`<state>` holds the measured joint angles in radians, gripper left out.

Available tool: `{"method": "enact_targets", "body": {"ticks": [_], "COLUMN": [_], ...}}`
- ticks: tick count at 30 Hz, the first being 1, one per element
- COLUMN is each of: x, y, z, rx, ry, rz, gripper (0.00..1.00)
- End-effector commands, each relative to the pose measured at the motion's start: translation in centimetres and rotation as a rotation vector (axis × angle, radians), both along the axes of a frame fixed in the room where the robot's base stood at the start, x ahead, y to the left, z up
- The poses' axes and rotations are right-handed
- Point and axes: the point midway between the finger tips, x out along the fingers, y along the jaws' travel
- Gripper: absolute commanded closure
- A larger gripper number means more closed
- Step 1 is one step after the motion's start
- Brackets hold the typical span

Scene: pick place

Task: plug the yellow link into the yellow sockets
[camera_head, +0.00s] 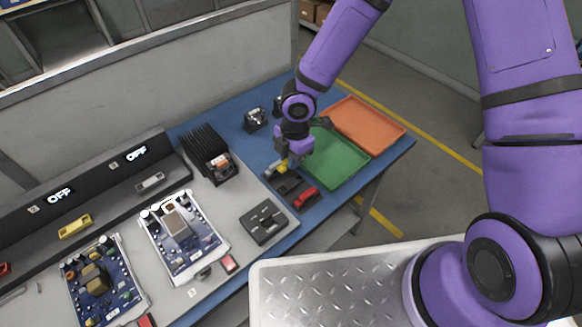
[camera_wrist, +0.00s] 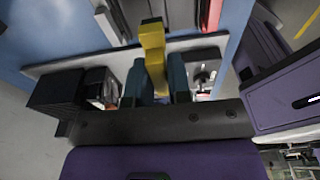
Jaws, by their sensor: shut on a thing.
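My gripper (camera_head: 287,160) is shut on the yellow link (camera_head: 281,168), over the dark link holder (camera_head: 290,186) on the blue mat. In the wrist view the yellow link (camera_wrist: 153,48) stands between the two dark fingertips (camera_wrist: 157,80). Whether it is clear of the holder I cannot tell. A red link (camera_head: 306,198) and a grey link (camera_head: 271,171) are on either side of it. A yellow piece, seemingly the yellow sockets (camera_head: 75,226), is on the sloped panel at far left, well away from my gripper.
The panel also has a grey piece (camera_head: 150,182) and "OFF" displays. Two circuit boards (camera_head: 183,237), a black finned block (camera_head: 208,153) and a dark box (camera_head: 263,222) stand on the bench. Green (camera_head: 340,160) and orange (camera_head: 370,125) trays lie right of my gripper.

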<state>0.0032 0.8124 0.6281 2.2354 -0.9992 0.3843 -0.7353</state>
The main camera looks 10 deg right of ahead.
Motion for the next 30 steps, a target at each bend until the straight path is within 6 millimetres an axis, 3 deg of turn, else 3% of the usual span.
{"method": "enact_targets", "body": {"ticks": [6,30], "x": [0.0,0.0], "y": [-0.1,0.0], "z": [1.6,3.9], "rx": [0.000,-0.001], "ry": [0.000,0.001], "rz": [-0.002,0.000], "gripper": [1.00,1.00]}}
